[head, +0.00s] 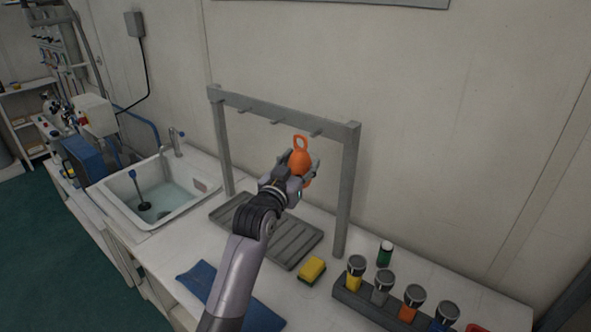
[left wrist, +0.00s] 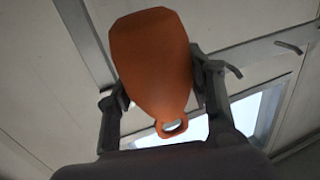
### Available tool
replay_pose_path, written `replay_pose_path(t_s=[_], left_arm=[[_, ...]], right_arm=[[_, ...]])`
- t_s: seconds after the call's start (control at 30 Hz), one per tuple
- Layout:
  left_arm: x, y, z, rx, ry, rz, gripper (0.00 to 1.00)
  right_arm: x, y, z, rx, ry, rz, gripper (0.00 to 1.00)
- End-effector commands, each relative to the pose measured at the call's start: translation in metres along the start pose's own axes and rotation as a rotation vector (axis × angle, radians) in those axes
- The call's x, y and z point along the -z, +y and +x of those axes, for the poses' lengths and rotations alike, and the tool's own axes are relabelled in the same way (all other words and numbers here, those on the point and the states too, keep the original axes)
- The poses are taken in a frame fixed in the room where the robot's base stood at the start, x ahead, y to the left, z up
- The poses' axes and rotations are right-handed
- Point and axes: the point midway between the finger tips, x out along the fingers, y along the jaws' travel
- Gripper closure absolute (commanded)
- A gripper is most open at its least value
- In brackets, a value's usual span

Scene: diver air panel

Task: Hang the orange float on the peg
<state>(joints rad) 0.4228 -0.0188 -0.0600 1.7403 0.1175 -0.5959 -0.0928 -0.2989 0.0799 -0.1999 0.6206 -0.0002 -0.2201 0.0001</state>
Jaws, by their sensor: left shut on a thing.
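The orange float (head: 300,160) is upright in my left gripper (head: 299,167), with its ring at the top. In the left wrist view the float (left wrist: 152,62) sits between the two fingers of the gripper (left wrist: 160,85), which is shut on it. The grey rack (head: 276,114) stands on the counter, with several short pegs along its top bar. The float's ring is just below the bar in the picture, near the rightmost peg (head: 316,133). I cannot tell how far in front of the peg it is. Two pegs also show in the left wrist view (left wrist: 289,47). My right gripper is not in view.
A ridged grey tray (head: 290,250) lies under the rack. A sink (head: 150,205) with water and a plunger is at left. A yellow sponge (head: 312,270), a blue cloth (head: 200,280) and a holder with several coloured containers (head: 356,272) are on the counter.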

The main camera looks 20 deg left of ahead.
Motion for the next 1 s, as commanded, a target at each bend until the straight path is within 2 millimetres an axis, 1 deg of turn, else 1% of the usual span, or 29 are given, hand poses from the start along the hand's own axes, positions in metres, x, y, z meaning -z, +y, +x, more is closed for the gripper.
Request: replay_pose_path(t_s=[0.03, 1.0], left_arm=[[-0.001, 0.001, 0.003, 0.0, 0.002, 0.0, 0.82], [-0.005, 0.016, 0.059, 0.001, 0.003, 0.0, 0.82]], right_arm=[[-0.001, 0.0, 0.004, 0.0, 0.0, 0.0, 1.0], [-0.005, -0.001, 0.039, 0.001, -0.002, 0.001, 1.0]])
